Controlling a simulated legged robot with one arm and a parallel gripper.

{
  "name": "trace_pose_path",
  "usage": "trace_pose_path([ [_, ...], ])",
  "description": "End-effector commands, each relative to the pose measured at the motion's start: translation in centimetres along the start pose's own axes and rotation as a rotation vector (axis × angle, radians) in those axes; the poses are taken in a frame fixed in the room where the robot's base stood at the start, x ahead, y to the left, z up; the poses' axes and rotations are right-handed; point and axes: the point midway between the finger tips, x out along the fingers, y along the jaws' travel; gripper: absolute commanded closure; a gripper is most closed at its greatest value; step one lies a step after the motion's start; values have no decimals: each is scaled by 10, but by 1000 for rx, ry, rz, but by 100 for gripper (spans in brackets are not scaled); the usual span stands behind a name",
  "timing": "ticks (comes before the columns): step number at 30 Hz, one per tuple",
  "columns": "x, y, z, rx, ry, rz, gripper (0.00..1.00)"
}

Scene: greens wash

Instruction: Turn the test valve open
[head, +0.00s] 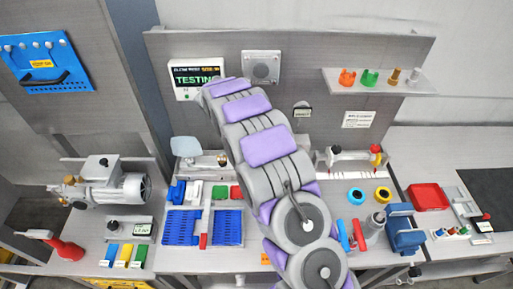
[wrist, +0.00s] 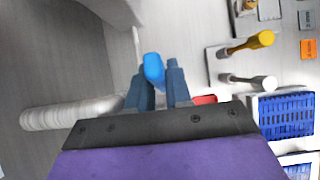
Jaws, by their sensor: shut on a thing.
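In the wrist view my gripper (wrist: 159,85) is shut on a blue rounded handle (wrist: 153,66) that sticks up between its two dark fingers. What the handle joins below is hidden, so I cannot tell for sure that it belongs to the test valve. In the head view my grey and purple arm reaches across the bench to the back panel and hides my gripper and the handle. The flow test display (head: 197,78) on the panel reads "TESTING" in green.
A ribbed pale cylinder (wrist: 72,112) lies left of the fingers. Yellow-tipped (wrist: 250,43) and white-tipped (wrist: 255,82) rods stand to the right, near a blue grid tray (wrist: 287,115). In the head view a fixture with a red knob (head: 376,149) stands right of my arm.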

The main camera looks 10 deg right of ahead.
Motion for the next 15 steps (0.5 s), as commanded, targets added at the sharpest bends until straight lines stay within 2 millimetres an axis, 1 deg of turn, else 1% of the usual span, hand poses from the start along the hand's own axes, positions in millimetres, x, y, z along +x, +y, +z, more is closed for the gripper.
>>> trace_pose_path([
  [1, -5, 1, -2, -4, -39, 4, 100],
  [6, -5, 1, -4, -6, -156, -1, 100],
  [11, -9, 2, -9, -3, -244, -2, 100],
  [15, -13, 2, -17, -2, -301, -1, 100],
])
